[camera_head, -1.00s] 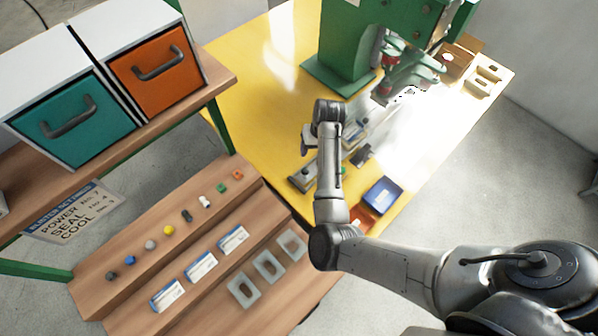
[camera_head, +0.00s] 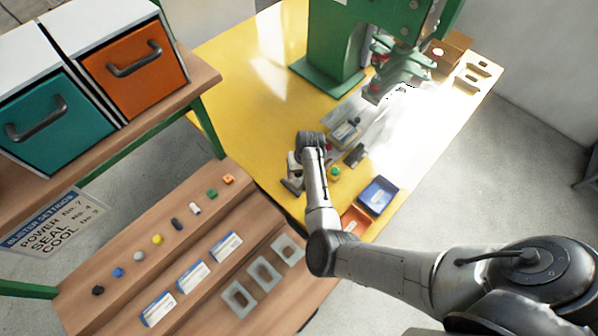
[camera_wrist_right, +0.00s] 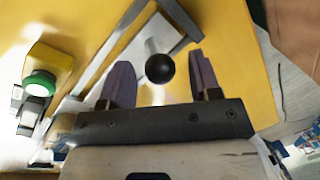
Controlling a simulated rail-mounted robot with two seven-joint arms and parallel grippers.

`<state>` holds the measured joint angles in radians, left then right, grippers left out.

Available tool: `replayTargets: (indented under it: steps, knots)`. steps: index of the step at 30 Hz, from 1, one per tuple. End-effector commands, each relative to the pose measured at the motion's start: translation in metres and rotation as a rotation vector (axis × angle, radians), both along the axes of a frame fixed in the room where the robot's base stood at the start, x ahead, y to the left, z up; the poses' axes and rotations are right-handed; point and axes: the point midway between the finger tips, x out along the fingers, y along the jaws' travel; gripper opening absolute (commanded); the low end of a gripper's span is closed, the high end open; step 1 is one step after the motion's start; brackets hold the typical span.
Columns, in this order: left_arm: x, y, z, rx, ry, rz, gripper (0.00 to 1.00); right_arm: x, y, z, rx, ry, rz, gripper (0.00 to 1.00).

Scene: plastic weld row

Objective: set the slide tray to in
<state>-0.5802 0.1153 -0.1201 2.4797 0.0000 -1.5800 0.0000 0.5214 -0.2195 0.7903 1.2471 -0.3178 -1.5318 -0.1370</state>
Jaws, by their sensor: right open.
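A black ball knob (camera_wrist_right: 160,68) on a pale post stands on the light metal plate of the slide tray (camera_wrist_right: 127,52) in the right wrist view. My right gripper (camera_wrist_right: 158,75) is open, with one dark finger on each side of the knob; I cannot tell whether either touches it. In the head view my right gripper (camera_head: 295,172) is at the tray's near end, partly hidden by its own wrist. My left gripper is not in view.
A green button (camera_wrist_right: 39,84) on a yellow box sits beside the tray. A blue bin (camera_head: 378,195) and an orange bin (camera_head: 354,220) stand at the table's near edge. A stepped wooden rack (camera_head: 200,235) holds small parts. The yellow table (camera_head: 240,70) is clear at left.

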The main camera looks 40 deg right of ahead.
Motion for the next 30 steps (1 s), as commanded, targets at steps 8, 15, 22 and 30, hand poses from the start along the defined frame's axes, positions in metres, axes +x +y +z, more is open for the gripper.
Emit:
replayTargets:
  steps: [8, 15, 22, 30]
  knots:
    - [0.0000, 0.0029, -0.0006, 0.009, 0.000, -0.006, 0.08, 0.0003, 0.0003, -0.0023, 0.000, 0.000, 0.000, 0.57]
    - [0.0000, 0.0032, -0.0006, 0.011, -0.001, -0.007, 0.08, 0.0003, 0.0003, -0.0022, 0.000, 0.000, 0.000, 0.42]
    - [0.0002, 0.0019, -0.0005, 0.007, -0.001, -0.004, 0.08, 0.0002, 0.0004, -0.0021, 0.000, 0.000, 0.000, 0.20]
    - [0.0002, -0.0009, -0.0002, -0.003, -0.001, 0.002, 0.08, 0.0002, 0.0004, -0.0021, 0.000, 0.000, 0.000, 0.00]
